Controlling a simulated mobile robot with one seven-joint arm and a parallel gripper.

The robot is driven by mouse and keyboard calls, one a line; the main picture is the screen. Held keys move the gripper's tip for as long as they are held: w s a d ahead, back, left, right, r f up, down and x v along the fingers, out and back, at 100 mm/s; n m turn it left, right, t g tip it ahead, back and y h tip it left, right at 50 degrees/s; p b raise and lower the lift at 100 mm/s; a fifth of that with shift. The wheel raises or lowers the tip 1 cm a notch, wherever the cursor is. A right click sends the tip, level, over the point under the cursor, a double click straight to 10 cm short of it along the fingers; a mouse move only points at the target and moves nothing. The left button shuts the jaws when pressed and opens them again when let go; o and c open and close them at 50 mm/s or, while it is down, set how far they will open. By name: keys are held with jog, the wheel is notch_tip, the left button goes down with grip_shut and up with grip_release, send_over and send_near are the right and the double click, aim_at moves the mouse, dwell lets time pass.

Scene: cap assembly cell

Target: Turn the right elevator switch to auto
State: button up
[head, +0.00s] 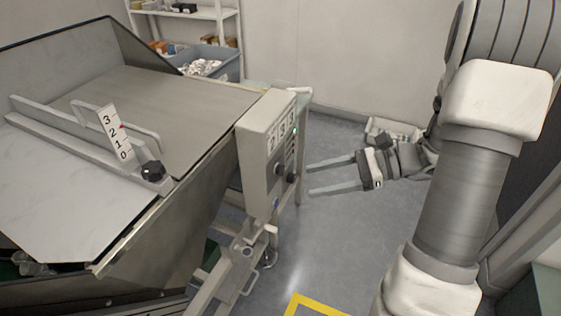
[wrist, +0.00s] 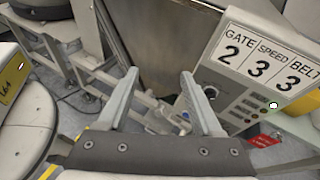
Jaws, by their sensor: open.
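A grey control box (head: 258,150) stands at the right end of the hopper, with number cards and dark round knobs (head: 280,170) on its face. In the wrist view the panel (wrist: 245,85) is at the right, tilted, with cards reading GATE 2, SPEED 3, BELT 3. A round knob (wrist: 212,92) sits below the GATE card, partly near my right finger. No elevator or auto label is readable, so I cannot tell which control is the elevator switch. My gripper (head: 310,178) is open and empty, to the right of the box and apart from it; its two fingers also show in the wrist view (wrist: 159,75).
The hopper (head: 180,95) with a 3-2-1-0 scale plate (head: 116,132) fills the left. A grey bin (head: 212,64) and shelf stand behind. Frame legs (head: 240,262) stand below the box. Floor (head: 330,235) is open beneath my gripper. A red tag (wrist: 262,141) lies below the panel.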

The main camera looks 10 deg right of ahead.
aim_at(280, 170)
jog(key=w+d+f+m+t+b, duration=0.35)
jog(key=d+f+m+t, duration=0.4)
jog(key=d+f, duration=0.3)
jog(key=b+x, duration=0.2)
jog(key=x, duration=1.5)
jog(key=shift+a+r+y, duration=0.25)
jog(key=shift+a+y, duration=0.05)
jog(key=shift+a, duration=0.2)
jog(key=shift+m, duration=0.25)
jog(key=shift+c, duration=0.2)
grip_shut()
